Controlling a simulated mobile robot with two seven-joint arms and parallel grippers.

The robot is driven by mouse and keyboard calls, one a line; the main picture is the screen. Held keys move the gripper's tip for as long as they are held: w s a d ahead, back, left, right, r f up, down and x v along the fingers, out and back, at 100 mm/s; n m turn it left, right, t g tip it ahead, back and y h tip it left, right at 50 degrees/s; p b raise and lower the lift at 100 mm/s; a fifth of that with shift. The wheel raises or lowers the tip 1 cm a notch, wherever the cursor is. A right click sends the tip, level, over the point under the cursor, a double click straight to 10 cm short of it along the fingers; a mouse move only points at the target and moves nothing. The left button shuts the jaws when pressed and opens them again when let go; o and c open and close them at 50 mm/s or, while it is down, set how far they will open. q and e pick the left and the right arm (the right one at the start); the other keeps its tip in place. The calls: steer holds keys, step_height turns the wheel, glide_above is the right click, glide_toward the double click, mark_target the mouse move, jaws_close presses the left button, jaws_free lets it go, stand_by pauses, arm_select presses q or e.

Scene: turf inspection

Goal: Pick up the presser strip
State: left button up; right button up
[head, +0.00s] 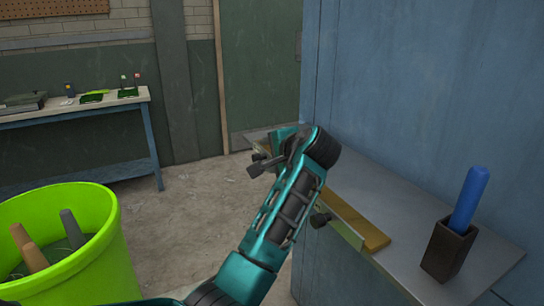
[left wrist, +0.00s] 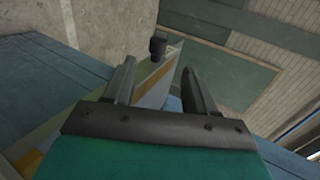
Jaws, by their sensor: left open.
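The presser strip appears to be the long yellow-brown strip (head: 358,222) with a pale edge, lying along the front of a grey shelf. My left gripper (head: 268,160) is at the strip's far part, and my arm hides much of the strip's middle. In the left wrist view, the two fingers (left wrist: 158,80) are open on either side of the pale strip (left wrist: 152,88), with a black knob (left wrist: 158,45) just beyond the fingertips. I cannot tell whether the fingers touch the strip. My right gripper is not in view.
The grey shelf (head: 420,222) juts from a blue wall panel. A brown holder (head: 447,250) with a blue-handled tool (head: 469,197) stands at its near right. A lime bucket (head: 95,262) with tools is at lower left. A workbench (head: 80,112) stands behind, with open floor between.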

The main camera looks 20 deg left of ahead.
mark_target(258, 158)
arm_select(q)
steer(key=x, duration=0.6)
steer(key=shift+s+a+f, duration=0.25)
steer(key=shift+a+f, duration=0.1)
jaws_close()
stand_by(0.3)
